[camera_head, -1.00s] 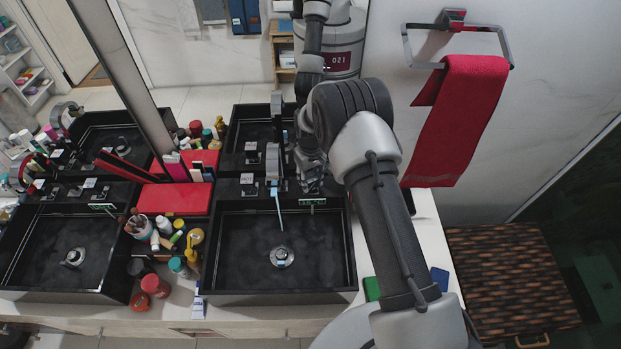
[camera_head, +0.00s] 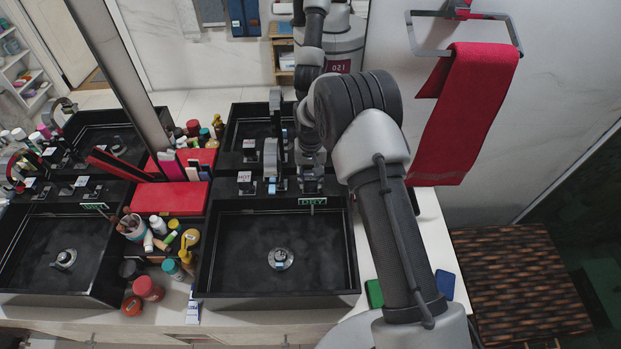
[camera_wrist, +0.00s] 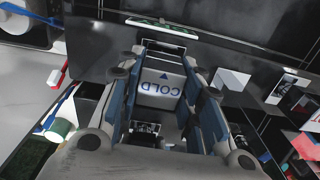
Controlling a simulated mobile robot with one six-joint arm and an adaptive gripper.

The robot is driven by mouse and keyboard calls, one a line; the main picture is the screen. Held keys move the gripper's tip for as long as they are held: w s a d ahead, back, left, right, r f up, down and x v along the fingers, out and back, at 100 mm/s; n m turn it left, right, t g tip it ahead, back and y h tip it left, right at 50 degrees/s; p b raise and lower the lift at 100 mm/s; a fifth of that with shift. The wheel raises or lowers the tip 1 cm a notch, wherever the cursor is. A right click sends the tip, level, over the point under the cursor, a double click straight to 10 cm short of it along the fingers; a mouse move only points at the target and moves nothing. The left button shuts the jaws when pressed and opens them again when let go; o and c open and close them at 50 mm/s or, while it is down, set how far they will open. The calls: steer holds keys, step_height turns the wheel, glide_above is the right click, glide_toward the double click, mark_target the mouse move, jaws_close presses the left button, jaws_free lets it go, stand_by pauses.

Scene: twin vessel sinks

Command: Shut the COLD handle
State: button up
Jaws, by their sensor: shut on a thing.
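The COLD handle (camera_wrist: 160,85), a pale block with blue "COLD" lettering upside down, sits between the fingers of my gripper (camera_wrist: 165,75) in the wrist view. My gripper is shut on it. In the head view my gripper (camera_head: 311,172) is at the back right of the near right sink (camera_head: 207,270), and it mostly hides the handle. The faucet (camera_head: 271,158) stands just left of it, with no water stream visible below it. A small display (camera_head: 312,201) on the basin's back wall reads "DRY" in green.
The HOT handle (camera_head: 246,180) stands left of the faucet. Bottles and jars, including a yellow pump bottle (camera_head: 186,250), crowd the counter left of the sink. A red towel (camera_head: 465,115) hangs at the right. The basin's inside is clear.

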steer(key=o, duration=1.1)
steer(key=shift+c, duration=0.2)
step_height(320, 180, up, 12)
